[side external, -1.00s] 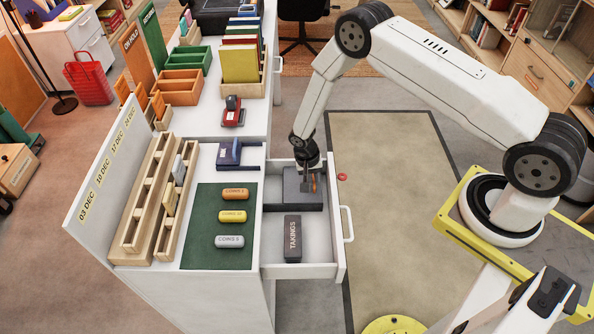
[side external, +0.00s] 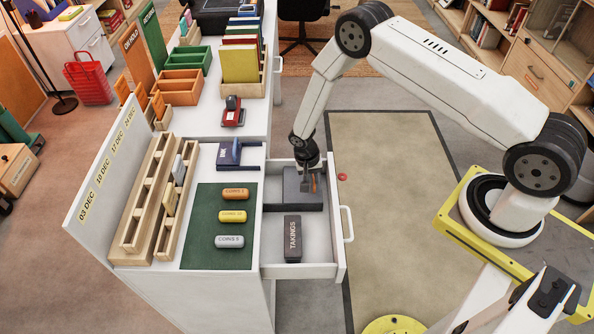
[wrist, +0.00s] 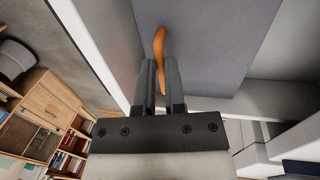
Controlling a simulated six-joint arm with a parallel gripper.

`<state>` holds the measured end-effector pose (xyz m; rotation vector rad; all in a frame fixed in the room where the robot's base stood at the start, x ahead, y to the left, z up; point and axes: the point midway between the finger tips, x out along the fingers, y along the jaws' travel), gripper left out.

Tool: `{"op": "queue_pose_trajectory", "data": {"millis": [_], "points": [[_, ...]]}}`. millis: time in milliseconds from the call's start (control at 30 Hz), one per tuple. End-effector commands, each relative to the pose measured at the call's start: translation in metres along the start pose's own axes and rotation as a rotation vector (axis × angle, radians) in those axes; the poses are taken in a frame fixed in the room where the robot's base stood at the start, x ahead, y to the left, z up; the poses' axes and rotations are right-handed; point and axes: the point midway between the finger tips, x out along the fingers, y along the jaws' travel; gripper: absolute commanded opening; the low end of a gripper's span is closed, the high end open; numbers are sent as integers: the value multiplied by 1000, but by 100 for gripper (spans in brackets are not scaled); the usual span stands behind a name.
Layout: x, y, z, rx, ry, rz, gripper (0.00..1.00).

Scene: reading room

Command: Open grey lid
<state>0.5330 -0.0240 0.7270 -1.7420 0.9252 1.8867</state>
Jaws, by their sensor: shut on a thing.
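The grey lid (side external: 291,190) lies in the far part of the open white drawer (side external: 273,230). It also shows in the wrist view as a broad grey panel (wrist: 222,40), with a curved orange pull tab (wrist: 159,45) on it. My gripper (side external: 308,184) reaches down into the drawer at the lid's right side. In the wrist view my gripper (wrist: 160,75) is shut on the orange tab, with its fingers on either side of the strip. The lid looks flat and closed. What lies under it is hidden.
A dark box labelled TAKINGS (side external: 292,238) lies in the near part of the drawer. The drawer handle (side external: 347,224) sticks out to the right. A green mat (side external: 204,202) with coin rolls and a blue stamp (side external: 229,155) are on the desk to the left.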

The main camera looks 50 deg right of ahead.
Motion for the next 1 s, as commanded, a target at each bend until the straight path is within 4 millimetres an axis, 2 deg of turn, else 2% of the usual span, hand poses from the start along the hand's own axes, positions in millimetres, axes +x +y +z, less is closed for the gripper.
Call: {"op": "queue_pose_trajectory", "data": {"millis": [267, 733, 1000], "points": [[-1, -5, 0, -1, 1, 0, 0], [-12, -64, -1, -2, 3, 0, 0], [-15, -76, 0, 0, 0, 0, 0]]}}
